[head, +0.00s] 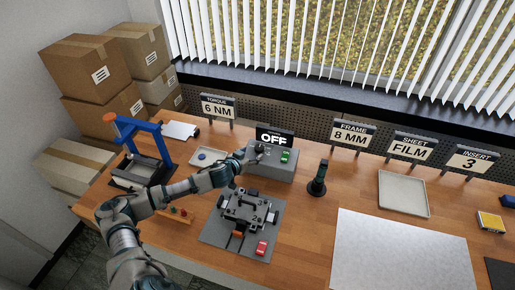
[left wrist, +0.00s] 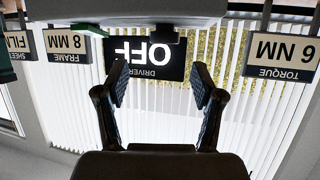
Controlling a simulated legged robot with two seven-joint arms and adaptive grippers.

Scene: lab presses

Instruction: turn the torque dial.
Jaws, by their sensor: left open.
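The grey driver box (head: 271,168) stands on the bench, with a black display reading OFF (head: 274,138) behind it. A small dark knob (head: 261,148), which looks like the torque dial, is on the box's top left. My left gripper (head: 251,153) is at the box's left end, close beside the knob; I cannot tell whether they touch. In the left wrist view the picture is upside down; my left gripper (left wrist: 160,85) is open with nothing seen between its fingers. The display (left wrist: 147,52) and a box edge (left wrist: 125,9) show beyond it. My right gripper is out of view.
A torque sign (head: 217,107) reads 6 NM. A green object (head: 285,156) sits on the box. A dark fixture (head: 248,209) on a grey plate, a black upright tool (head: 318,179) and a blue press (head: 150,138) stand around. A white sheet (head: 400,255) lies right.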

